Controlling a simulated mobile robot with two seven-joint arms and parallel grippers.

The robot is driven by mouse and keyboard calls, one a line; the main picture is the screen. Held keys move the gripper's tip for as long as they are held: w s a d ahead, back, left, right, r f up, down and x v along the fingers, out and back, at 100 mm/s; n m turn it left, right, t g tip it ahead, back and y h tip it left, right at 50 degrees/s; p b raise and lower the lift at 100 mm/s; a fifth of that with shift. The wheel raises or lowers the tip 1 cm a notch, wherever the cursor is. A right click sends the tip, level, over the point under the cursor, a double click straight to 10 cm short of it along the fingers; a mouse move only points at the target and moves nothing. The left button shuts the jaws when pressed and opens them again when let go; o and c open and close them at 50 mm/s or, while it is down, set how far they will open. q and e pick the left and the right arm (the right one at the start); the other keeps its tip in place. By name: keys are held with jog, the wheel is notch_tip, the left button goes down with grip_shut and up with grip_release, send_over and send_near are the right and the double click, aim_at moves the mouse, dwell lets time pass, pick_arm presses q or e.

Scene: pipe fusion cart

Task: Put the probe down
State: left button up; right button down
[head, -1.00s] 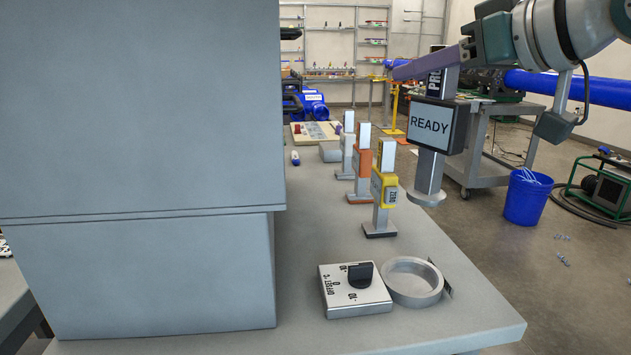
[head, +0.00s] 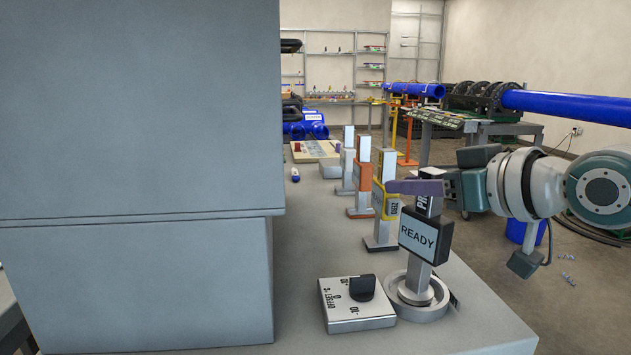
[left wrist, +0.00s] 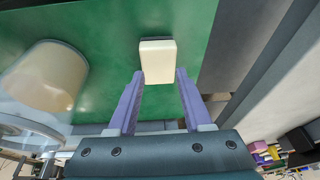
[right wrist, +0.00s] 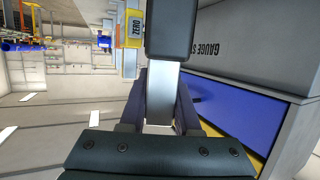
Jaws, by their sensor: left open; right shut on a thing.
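The probe (head: 418,242) has a grey stem and a dark display box reading READY. Its round foot is over the ring-shaped holder (head: 422,312) on the table, appearing inside the ring; whether it touches the bottom I cannot tell. My right gripper (head: 400,188) is shut on the upper part of the probe, slightly tilted in view. In the right wrist view the probe's stem (right wrist: 162,95) lies between the fingers. My left gripper (left wrist: 160,95) is open in the left wrist view, with a pale block (left wrist: 158,62) beyond and between its fingertips.
An offset dial box (head: 356,304) with a black knob sits left of the ring. Yellow (head: 386,200), orange (head: 362,175) and white (head: 347,160) gauges stand in a row behind. A large grey cabinet (head: 135,180) fills the left. The table's right edge is near the ring.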

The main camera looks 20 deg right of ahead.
jog(key=c, duration=1.1)
grip_release()
jog(key=shift+f, duration=0.2)
jog(key=o, duration=0.5)
jog(key=shift+r, duration=0.1)
